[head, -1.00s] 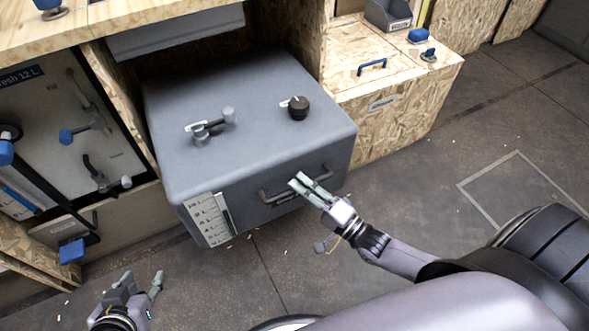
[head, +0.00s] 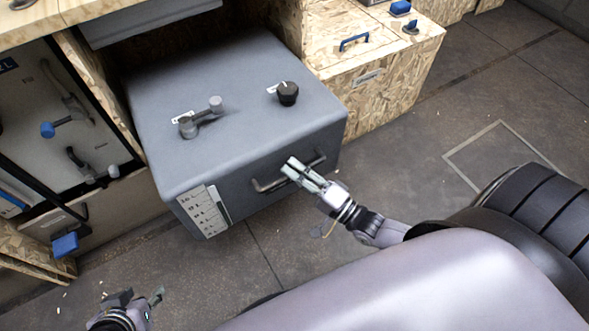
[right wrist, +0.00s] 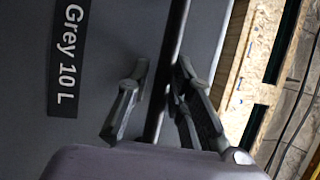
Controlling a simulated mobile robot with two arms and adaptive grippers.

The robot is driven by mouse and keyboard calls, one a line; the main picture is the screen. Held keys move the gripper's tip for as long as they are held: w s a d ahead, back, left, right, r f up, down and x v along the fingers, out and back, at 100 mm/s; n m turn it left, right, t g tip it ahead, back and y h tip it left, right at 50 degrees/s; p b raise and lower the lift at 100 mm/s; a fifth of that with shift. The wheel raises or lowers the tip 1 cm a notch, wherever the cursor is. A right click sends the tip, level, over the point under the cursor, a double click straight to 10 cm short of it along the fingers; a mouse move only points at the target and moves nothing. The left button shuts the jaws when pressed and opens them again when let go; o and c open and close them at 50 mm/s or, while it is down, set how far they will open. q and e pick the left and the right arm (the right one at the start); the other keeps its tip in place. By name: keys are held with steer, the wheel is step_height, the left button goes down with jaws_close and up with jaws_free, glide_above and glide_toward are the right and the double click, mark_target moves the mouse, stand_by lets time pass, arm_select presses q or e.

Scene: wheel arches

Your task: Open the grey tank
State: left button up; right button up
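The grey tank (head: 235,130) is a large box standing out from the wooden unit, with a lever valve (head: 202,116) and a black round cap (head: 288,93) on top. A bar handle (head: 262,186) is on its front. My right gripper (head: 291,168) is at this handle. In the right wrist view the bar (right wrist: 172,75) runs between its two spread fingers (right wrist: 160,85), close to the right one, with a gap to the left one. A "Grey 10 L" label (right wrist: 68,55) is on the front. My left gripper (head: 138,298) is open and empty, low at the left.
A wooden box (head: 380,95) with a blue handle (head: 355,42) stands right of the tank. A white panel (head: 60,125) with valves is at the left. The floor (head: 420,180) is clear in front and to the right.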

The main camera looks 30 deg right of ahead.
steer(key=shift+s, duration=0.1)
steer(key=v, duration=1.2)
stand_by(0.4)
